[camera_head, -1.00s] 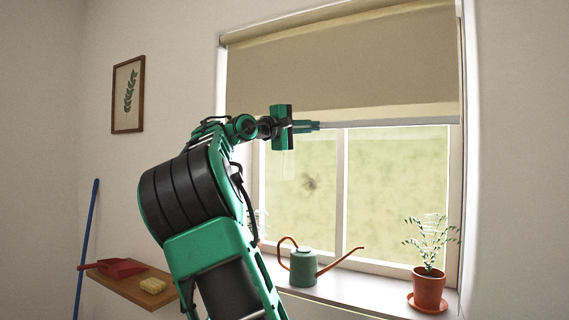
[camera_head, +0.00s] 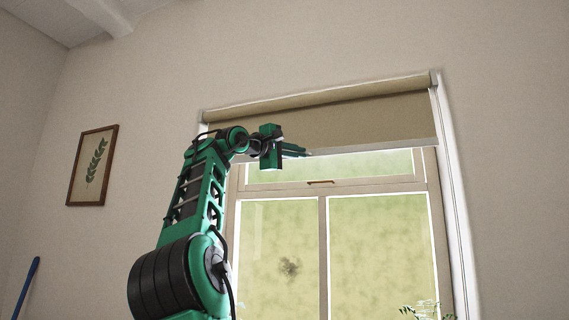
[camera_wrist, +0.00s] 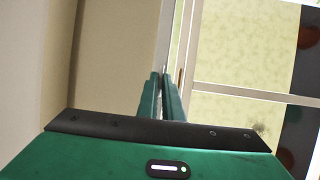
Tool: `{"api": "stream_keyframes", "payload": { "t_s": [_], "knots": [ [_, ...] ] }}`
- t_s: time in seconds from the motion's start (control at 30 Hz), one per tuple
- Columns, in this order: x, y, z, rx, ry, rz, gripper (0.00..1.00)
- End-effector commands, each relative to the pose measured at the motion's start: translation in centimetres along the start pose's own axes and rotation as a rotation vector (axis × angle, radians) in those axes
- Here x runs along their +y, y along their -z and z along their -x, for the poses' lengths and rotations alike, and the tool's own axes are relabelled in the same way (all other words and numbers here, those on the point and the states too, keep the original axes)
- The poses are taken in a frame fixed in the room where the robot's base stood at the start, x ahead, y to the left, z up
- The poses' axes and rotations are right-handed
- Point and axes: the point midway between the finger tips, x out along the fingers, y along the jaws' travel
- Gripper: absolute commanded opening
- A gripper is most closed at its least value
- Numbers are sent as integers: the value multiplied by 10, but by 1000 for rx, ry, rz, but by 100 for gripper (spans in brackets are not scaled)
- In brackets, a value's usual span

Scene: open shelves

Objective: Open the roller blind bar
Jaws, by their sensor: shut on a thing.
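The beige roller blind (camera_head: 350,122) hangs from its roll over the top of the window, covering only a short band. Its pale bottom bar (camera_head: 385,146) runs across the upper pane. My gripper (camera_head: 303,152) is at the bar's left part and is shut on it. In the wrist view the two green fingers of my gripper (camera_wrist: 160,78) reach the bar (camera_wrist: 169,48), which runs up the picture between the blind fabric (camera_wrist: 125,55) and the glass. The exact grip at the fingertips is small and partly hidden.
The window frame (camera_head: 323,250) has a transom with a small brown handle (camera_head: 320,182) below the bar. A framed leaf picture (camera_head: 92,166) hangs on the left wall. A plant's top (camera_head: 425,310) shows low at the right. A blue pole (camera_head: 27,288) stands at the left.

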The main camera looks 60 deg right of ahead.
Motion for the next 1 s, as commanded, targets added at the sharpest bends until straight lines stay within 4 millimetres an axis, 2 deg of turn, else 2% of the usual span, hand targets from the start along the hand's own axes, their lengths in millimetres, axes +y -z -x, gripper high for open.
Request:
{"api": "stream_keyframes", "payload": {
  "t_s": [0.27, 0.37, 0.4, 0.77, 1.0],
  "knots": [
    [-2, 4, 6, 12, 9, 0, 0],
    [-2, 5, 8, 15, 9, -1, 23],
    [-2, 5, 9, 15, 8, -1, 24],
    [0, 6, 13, 17, 6, -4, 24],
    [-1, 8, 34, 20, 7, -2, 24]
  ]
}}
